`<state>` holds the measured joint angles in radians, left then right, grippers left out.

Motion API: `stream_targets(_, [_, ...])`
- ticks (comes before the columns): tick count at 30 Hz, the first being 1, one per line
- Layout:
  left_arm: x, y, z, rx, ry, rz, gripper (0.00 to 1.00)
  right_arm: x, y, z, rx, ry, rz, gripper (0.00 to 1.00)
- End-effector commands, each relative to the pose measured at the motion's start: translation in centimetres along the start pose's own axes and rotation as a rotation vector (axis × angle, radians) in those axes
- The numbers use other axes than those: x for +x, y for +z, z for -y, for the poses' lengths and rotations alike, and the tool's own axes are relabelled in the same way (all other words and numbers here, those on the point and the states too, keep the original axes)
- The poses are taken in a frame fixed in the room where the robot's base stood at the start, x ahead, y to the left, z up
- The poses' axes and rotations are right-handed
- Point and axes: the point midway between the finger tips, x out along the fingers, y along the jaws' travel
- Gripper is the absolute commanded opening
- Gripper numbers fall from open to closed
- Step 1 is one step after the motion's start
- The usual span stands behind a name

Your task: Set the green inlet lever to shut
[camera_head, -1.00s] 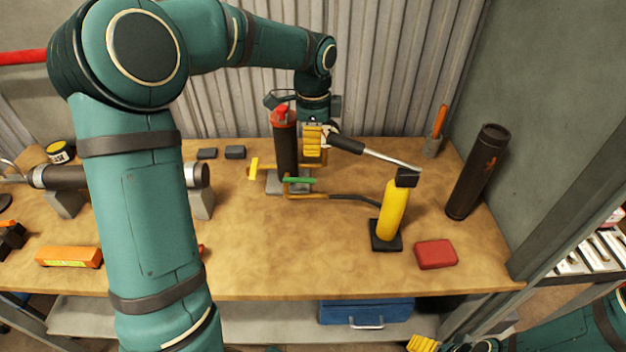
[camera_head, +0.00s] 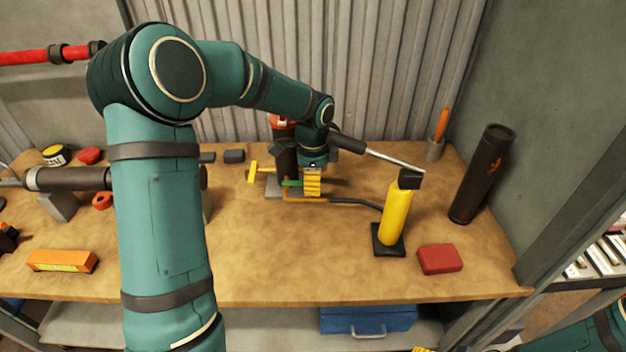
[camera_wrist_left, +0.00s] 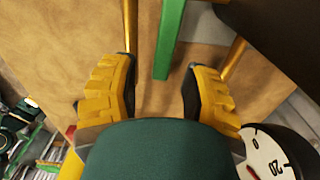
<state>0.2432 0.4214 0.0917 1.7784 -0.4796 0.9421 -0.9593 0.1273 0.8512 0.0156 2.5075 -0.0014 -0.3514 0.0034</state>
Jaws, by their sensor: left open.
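The green inlet lever (camera_head: 291,183) shows as a short green bar at the foot of the dark riser (camera_head: 286,160), partly hidden by my left gripper. My left gripper (camera_head: 313,184) is low over the bench, just right of the lever. In the left wrist view the green lever (camera_wrist_left: 169,38) runs down from the top edge and ends just ahead of the gap between the open yellow fingers (camera_wrist_left: 161,85). The fingers look apart from it. Only a sliver of my right gripper (camera_head: 423,349) shows at the bottom edge.
A yellow pump (camera_head: 394,215) with a long handle (camera_head: 380,155) stands right of the riser, joined by a dark hose (camera_head: 355,201). A yellow handle (camera_head: 253,173) is left of the riser. A white-faced gauge (camera_wrist_left: 272,155) is close by the right finger. The front bench middle is clear.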

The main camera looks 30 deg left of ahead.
Motion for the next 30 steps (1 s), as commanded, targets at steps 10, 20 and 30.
stream_targets(10, [0.00, 0.01, 0.00, 0.000, 0.001, 0.000, 0.00, 0.00, -0.01, 0.00, 0.000, 0.000, 0.000, 0.77])
stream_targets(20, [0.16, 0.04, -0.09, 0.001, 0.004, 0.002, 0.00, 0.00, 0.00, 0.00, 0.000, 0.000, 0.000, 0.77])
stream_targets(30, [0.14, 0.15, -0.84, 0.094, 0.009, 0.004, 0.00, -0.84, 0.06, 0.31, 0.001, 0.000, 0.003, 0.77])
